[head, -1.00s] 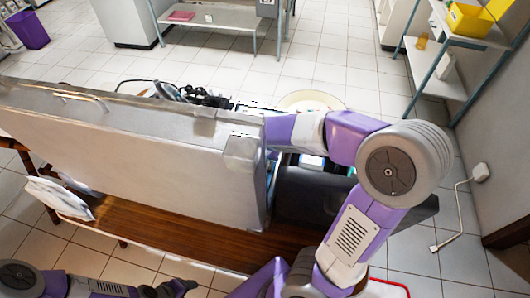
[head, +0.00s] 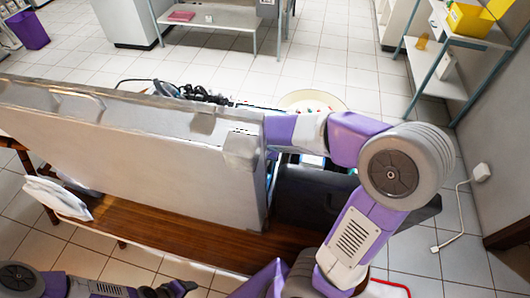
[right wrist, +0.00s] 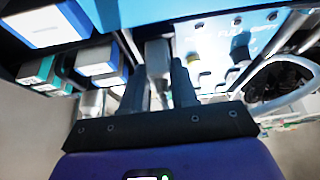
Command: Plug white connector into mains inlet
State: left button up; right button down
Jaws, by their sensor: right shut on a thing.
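In the right wrist view, my right gripper (right wrist: 160,85) is shut on a white connector (right wrist: 158,58), which sits upright between its two dark fingers. Beyond it is a pale, brightly lit panel (right wrist: 215,35) with printed lettering and knobs. I cannot pick out the mains inlet for certain. In the head view the right arm reaches behind the raised grey case lid (head: 130,150), which hides that gripper and the connector. My left gripper (head: 178,289) is low in the head view, in front of the table; its fingers are too small to judge.
The case stands on a wooden table (head: 190,240). White and blue boxes (right wrist: 100,60) crowd the left of the right wrist view. A white wall socket with a cord (head: 481,172) is at far right.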

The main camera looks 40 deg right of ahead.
jog(key=shift+f+b, duration=0.35)
jog(key=shift+b, duration=0.05)
dwell(0.4)
jog(key=c, duration=0.8)
grip_release()
notch_tip(320, 180, up, 10)
jog(key=p, duration=0.3)
